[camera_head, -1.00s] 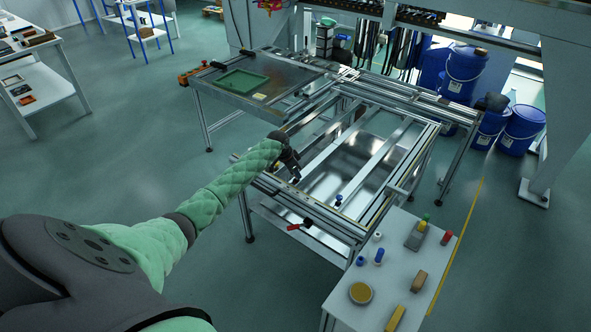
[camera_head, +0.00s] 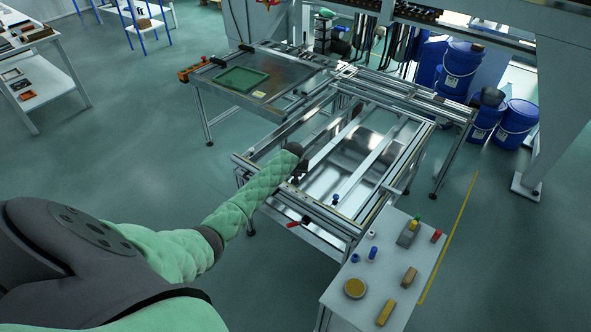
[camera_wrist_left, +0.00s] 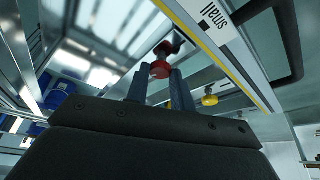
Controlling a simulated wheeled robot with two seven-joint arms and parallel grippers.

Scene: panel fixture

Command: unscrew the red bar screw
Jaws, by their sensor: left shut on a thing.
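My left gripper (camera_head: 297,177) is at the near left part of the metal frame fixture (camera_head: 330,213). In the left wrist view, my left gripper (camera_wrist_left: 161,72) is shut on a red knob-like part, which I take for the red bar screw (camera_wrist_left: 160,69). Its red ends show between and just beyond the two dark fingers, beside a dark fitting. In the head view, the gripper and arm hide this screw. A yellow knob (camera_wrist_left: 209,100) sits to its right in the wrist view, by a rail marked "small". My right gripper is not in view.
A red-handled lever (camera_head: 298,222) sticks out at the fixture's front edge, with a blue knob (camera_head: 335,200) on the frame nearby. A white side table (camera_head: 400,272) with blocks and small knobs stands at the right front. A green tray (camera_head: 241,79) lies on the rear left tabletop.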

